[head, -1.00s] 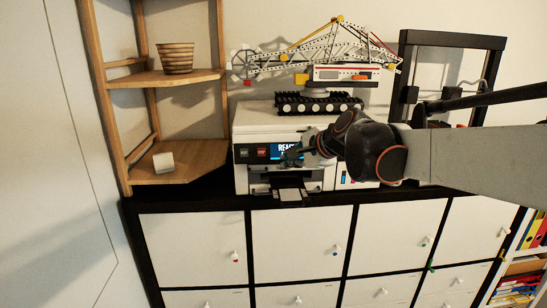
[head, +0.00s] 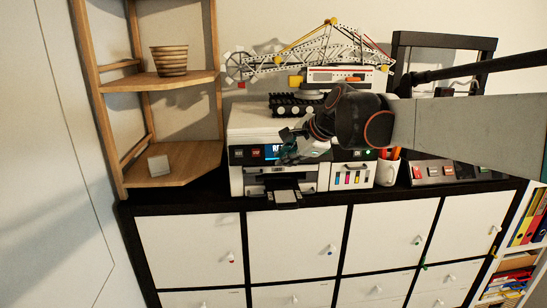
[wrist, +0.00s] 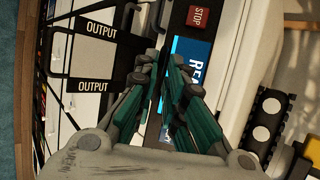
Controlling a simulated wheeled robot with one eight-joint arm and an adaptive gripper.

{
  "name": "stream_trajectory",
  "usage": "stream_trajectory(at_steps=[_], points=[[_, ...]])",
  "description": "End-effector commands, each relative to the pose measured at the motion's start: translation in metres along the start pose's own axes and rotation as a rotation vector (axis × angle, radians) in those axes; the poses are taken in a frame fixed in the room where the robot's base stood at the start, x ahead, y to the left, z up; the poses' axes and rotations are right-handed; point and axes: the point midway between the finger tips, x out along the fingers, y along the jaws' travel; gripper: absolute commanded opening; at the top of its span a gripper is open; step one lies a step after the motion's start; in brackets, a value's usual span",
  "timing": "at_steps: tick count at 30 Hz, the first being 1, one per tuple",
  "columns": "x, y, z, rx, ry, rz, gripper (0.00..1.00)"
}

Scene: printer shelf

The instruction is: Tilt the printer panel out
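The white printer (head: 262,118) stands on the black-topped cabinet, and its dark front panel (head: 240,156) carries buttons and a blue screen. In the wrist view the panel's red STOP button (wrist: 199,16) and blue screen (wrist: 192,50) show up close, turned sideways. My gripper (head: 290,148) is in front of the panel and covers part of the screen. In the wrist view my gripper's teal fingers (wrist: 164,62) are close together with a narrow gap, over the panel's edge beside the screen. I cannot tell whether they touch or pinch it. The panel's tilt is hard to judge.
The output tray (head: 285,197) sticks out below the panel. A toy crane (head: 340,75) stands on the printer. A wooden corner shelf (head: 180,160) is at the left, and a mug with pens (head: 388,172) is at the right.

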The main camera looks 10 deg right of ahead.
Motion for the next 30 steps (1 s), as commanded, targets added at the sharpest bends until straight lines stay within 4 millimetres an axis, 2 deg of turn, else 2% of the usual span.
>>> stream_trajectory(at_steps=[9,13,17,24,30], points=[[0.0,0.001,0.0,-0.001,0.0,0.001,0.15],[-0.008,0.001,0.0,-0.001,0.001,0.001,0.15],[-0.028,0.001,-0.001,0.0,0.002,0.001,0.15],[-0.077,0.001,-0.001,0.002,0.001,0.001,0.15],[-0.107,0.0,-0.001,0.001,0.002,0.001,0.15]])
